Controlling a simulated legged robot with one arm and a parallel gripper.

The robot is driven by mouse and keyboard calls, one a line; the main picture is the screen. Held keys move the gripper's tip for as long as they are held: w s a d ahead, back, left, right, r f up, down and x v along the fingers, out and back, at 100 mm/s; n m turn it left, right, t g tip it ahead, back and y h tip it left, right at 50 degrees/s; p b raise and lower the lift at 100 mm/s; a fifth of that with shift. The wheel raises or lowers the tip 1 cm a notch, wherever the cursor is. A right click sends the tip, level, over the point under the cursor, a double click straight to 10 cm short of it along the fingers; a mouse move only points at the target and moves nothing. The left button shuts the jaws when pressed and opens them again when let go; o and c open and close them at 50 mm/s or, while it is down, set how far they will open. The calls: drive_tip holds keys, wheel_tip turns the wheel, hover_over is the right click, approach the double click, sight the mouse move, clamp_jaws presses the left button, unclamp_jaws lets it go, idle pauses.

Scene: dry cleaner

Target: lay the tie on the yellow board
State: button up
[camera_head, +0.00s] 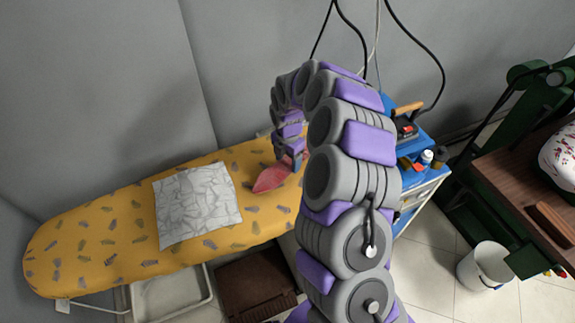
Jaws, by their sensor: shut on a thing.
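The yellow board (100,233) is a long ironing board with a dark printed pattern, at the left and middle of the view. My gripper (290,164) is over the board's right part, partly hidden by my arm. It is shut on a reddish-pink piece that looks like the tie (270,180). The visible part of the tie hangs at or just above the board's surface; I cannot tell whether it touches. The rest of the tie is hidden behind my gripper and arm.
A crumpled white cloth (196,204) lies mid-board. A blue-topped cart (429,177) stands right of my arm. A white bucket (484,267) is on the floor beside a brown table (530,175). Cables hang above. The board's left end is clear.

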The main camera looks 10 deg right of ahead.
sight(288, 163)
drive_tip(key=shift+w, duration=0.15)
wheel_tip(288, 163, down, 4)
drive_tip(key=shift+d+r+b, duration=0.15)
drive_tip(key=shift+b, duration=0.35)
drive_tip(key=shift+r, duration=0.1)
drive_tip(key=o, duration=1)
drive_tip(key=shift+o, duration=0.2)
